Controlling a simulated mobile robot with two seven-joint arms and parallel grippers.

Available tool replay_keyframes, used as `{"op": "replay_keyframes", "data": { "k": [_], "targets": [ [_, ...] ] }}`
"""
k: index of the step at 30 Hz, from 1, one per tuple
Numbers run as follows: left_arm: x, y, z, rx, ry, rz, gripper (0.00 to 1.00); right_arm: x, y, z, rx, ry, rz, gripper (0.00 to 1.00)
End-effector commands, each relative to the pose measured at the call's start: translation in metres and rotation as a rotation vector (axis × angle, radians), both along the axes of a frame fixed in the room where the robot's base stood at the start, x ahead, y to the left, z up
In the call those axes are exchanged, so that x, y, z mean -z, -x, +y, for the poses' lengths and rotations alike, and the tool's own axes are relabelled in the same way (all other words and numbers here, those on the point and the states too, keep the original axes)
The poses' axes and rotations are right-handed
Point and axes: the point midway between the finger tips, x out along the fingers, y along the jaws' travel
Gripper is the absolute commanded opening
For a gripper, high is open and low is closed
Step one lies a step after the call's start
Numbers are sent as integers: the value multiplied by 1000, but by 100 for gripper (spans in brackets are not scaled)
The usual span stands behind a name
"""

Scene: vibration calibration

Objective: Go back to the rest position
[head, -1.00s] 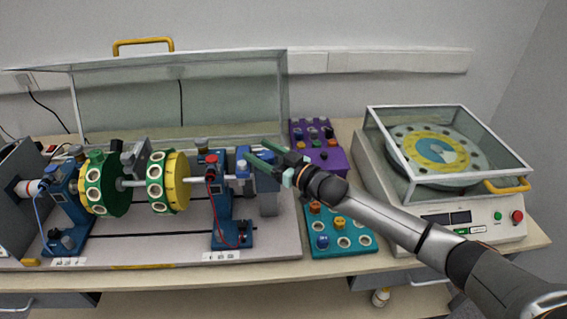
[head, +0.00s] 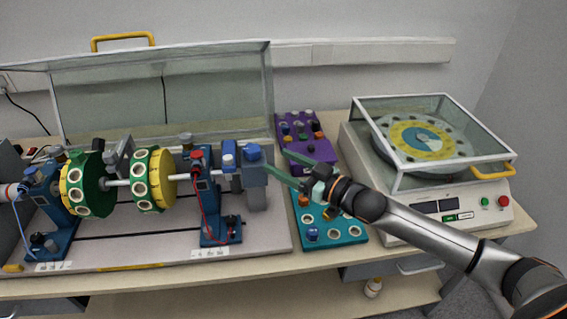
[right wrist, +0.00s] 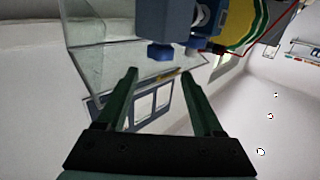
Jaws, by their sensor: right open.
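My right gripper (head: 287,165) is open, with its two green fingers apart and nothing between them. In the head view its fingers point left, beside the blue-capped post (head: 255,170) at the right end of the shaft rig. The right wrist view also shows the open fingers (right wrist: 160,85), with a blue block (right wrist: 165,25) beyond their tips. I cannot tell whether a finger touches the post. My left gripper is not in view.
The shaft rig carries yellow-green discs (head: 152,180) under a raised clear cover (head: 165,95). A purple rack (head: 305,145) and a teal rack (head: 335,233) stand right of it. A balancing machine (head: 440,195) with a closed clear lid is at right.

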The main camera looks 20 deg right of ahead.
Motion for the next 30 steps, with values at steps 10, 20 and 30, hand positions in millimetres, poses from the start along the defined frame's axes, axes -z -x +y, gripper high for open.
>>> {"op": "replay_keyframes", "data": {
  "k": [10,20,30],
  "targets": [
    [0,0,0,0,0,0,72,0,0,0,0,0,0,68],
    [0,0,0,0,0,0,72,0,0,0,0,0,0,68],
    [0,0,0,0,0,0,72,68,46,42,89,98,241,68]
  ]
}}
